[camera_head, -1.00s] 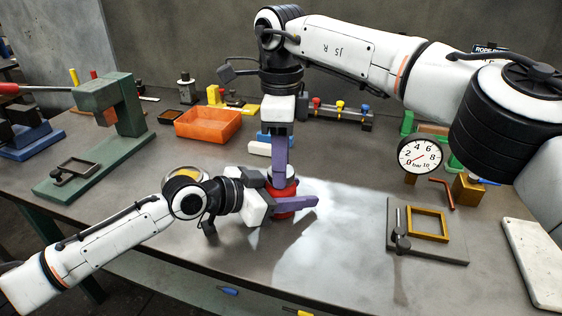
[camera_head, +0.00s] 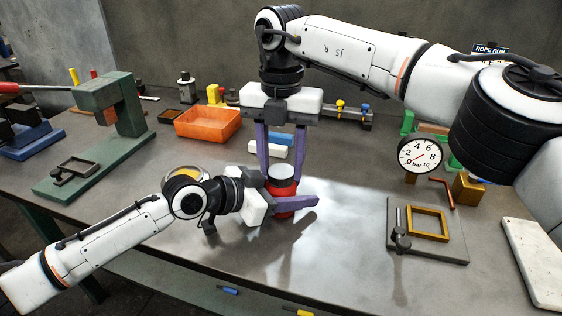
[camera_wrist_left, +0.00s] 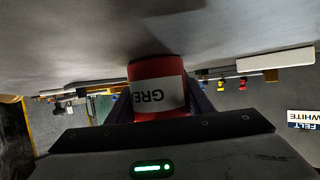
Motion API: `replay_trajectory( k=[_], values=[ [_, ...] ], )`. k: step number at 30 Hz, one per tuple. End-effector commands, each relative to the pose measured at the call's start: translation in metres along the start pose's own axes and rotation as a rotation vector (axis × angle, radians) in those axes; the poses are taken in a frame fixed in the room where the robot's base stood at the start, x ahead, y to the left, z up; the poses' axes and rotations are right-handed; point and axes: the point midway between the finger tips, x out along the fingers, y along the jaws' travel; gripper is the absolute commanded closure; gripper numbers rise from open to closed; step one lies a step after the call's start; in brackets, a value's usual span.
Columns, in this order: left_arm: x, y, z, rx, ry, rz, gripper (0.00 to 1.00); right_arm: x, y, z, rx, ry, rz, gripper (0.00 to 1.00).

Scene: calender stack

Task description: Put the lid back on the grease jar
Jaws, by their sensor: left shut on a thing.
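The red grease jar (camera_head: 284,190) stands on the bench with a pale grey round lid (camera_head: 281,172) at its top; whether the lid is fully seated cannot be told. My left gripper (camera_head: 290,203) is shut around the jar's body from the left. In the left wrist view the jar (camera_wrist_left: 150,72) appears upside down between the fingers, its white label reading "GRE", its top hidden. My right gripper (camera_head: 282,172) points straight down from above, its two purple fingers apart at either side of the lid. Whether they touch it is unclear.
An orange bin (camera_head: 208,123) and a green press (camera_head: 105,130) stand at the back left. A white block (camera_head: 267,150) lies behind the jar. A pressure gauge (camera_head: 420,155) and a plate with a brass frame (camera_head: 428,223) are on the right. The bench front right of the jar is clear.

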Motion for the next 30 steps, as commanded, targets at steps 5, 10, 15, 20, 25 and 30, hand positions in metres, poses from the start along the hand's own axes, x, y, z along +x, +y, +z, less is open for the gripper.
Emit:
replay_trajectory(
  k=[5,10,15,20,25,30],
  values=[
    [0.000,0.001,0.000,0.000,0.000,0.001,1.00,0.000,0.000,0.000,-0.001,0.000,0.000,0.39],
    [0.000,0.000,0.000,0.000,0.000,0.001,1.00,0.000,0.000,0.000,-0.002,0.001,0.000,0.39],
    [0.000,0.000,0.000,0.000,0.000,0.000,1.00,-0.011,0.000,0.000,-0.002,-0.001,0.000,0.39],
    [0.000,0.000,0.000,0.000,0.000,0.000,1.00,-0.039,0.001,0.000,-0.001,-0.003,0.002,0.39],
    [0.000,0.000,0.000,0.000,0.000,-0.001,1.00,-0.063,0.000,0.000,0.001,-0.001,0.000,0.39],
    [0.000,0.000,0.000,0.000,0.000,-0.001,1.00,-0.074,0.000,0.000,0.000,0.000,0.000,0.39]
  ],
)
